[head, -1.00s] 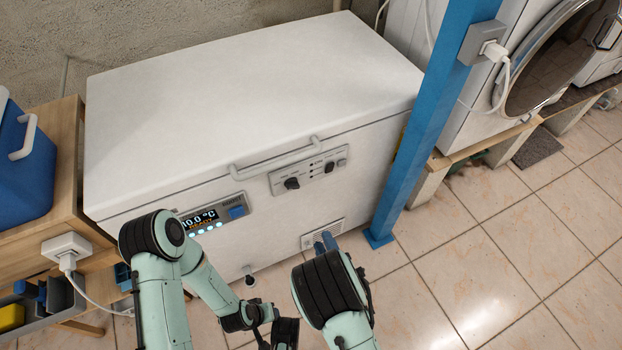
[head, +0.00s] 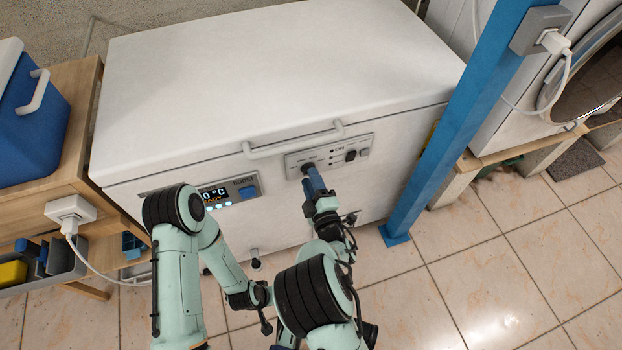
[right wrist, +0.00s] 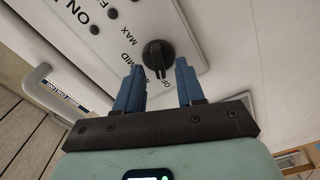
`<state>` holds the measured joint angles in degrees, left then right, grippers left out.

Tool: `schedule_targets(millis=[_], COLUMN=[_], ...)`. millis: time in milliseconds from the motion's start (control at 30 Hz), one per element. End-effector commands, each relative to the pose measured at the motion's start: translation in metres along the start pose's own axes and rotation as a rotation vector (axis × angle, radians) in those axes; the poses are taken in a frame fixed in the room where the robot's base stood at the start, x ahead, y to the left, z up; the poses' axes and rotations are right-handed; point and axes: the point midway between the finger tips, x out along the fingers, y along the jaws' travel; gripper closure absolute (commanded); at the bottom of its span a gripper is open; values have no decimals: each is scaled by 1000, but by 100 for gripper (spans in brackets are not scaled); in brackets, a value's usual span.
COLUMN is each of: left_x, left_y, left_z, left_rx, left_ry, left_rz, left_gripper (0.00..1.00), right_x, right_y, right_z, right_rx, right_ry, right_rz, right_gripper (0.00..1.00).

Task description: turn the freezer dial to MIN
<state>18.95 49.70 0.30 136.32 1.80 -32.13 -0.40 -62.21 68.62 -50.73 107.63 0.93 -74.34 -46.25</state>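The freezer dial (right wrist: 159,54) is a round black knob with a raised grip on the white freezer's control panel (head: 361,144). In the right wrist view, MAX, MID and part of OFF show beside it; I cannot read MIN or tell the dial's exact setting. My right gripper (right wrist: 159,65) is open, with its blue fingers on either side of the dial's near edge and visible gaps to it.
The freezer lid handle (head: 293,140) juts out just above the panel. A lit display (head: 214,195) is to its left. A blue post (head: 455,130) stands close at the freezer's right. A wooden bench (head: 80,165) with a blue cooler is at left.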

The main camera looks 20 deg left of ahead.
Motion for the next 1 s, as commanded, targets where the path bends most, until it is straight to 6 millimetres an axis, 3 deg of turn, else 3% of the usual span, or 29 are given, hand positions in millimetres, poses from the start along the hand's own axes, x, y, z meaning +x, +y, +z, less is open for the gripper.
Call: schedule_targets(millis=[133,433,533,567,1000], left_x=[4,4,4,4,2], left_y=[-4,-5,-5,-5,-3], left_z=[5,6,6,6,4], left_rx=[-5,-6,-6,-6,-4], left_ry=[-18,-21,-20,-20,-13], left_rz=[-7,-9,-9,-9,-6], left_gripper=[62,62,62,62,62], right_x=[10,12,12,12,12], right_y=[0,1,1,1,2], right_z=[0,0,0,0,1], right_rx=[-1,0,0,0,61], right_ry=[0,-1,-1,-1,-2], right_rz=[1,0,0,0,1], right_gripper=[62,62,94,100,100])
